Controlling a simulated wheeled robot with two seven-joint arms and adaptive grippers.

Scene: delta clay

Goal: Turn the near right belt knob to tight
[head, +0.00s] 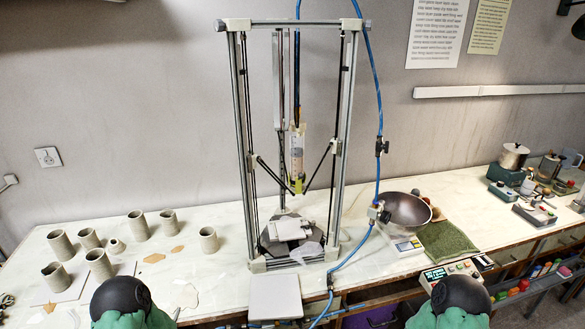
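A delta clay printer stands on the table at the middle, with its near right upright (345,130) and near left upright (240,140). A small grey knob-like end (367,25) sticks out at the top right corner of its frame, and a similar one (220,25) sticks out at the top left. I cannot read any tight or loose mark on them. A clear syringe-like tube (297,150) hangs inside the frame above the dark bed (268,240). Two dark rounded parts with green, apparently of my arms, show at the bottom edge. Neither gripper is in view.
Several clay cups (60,245) stand on the left of the table. A blue hose (372,80) hangs along the printer's right side. A dark bowl (405,210), green cloth (447,242) and control box (452,273) lie to the right. A pale square plate (275,298) is in front.

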